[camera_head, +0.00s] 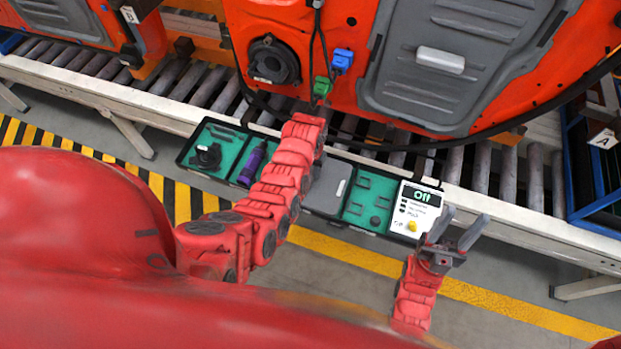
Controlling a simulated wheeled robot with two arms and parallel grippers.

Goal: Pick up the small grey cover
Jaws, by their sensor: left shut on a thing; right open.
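A small grey cover (328,190), with a lighter strip on it, sits in the long tray (360,233) in front of the door, between the purple bottle's compartment and a green one. My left arm passes across the tray and hides part of the cover's left side. My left gripper (316,110) is at the door's lower edge, just below the green connector (321,88), beyond the cover. My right gripper (458,226) is open and empty, by the right end of the tray.
An orange door (350,105) with a large grey panel (440,65) stands over the roller conveyor (490,180). Black cables and a blue connector (342,60) are on it. The tray also holds a black round part (208,155), a purple bottle (252,165) and a white box reading "Off" (415,210).

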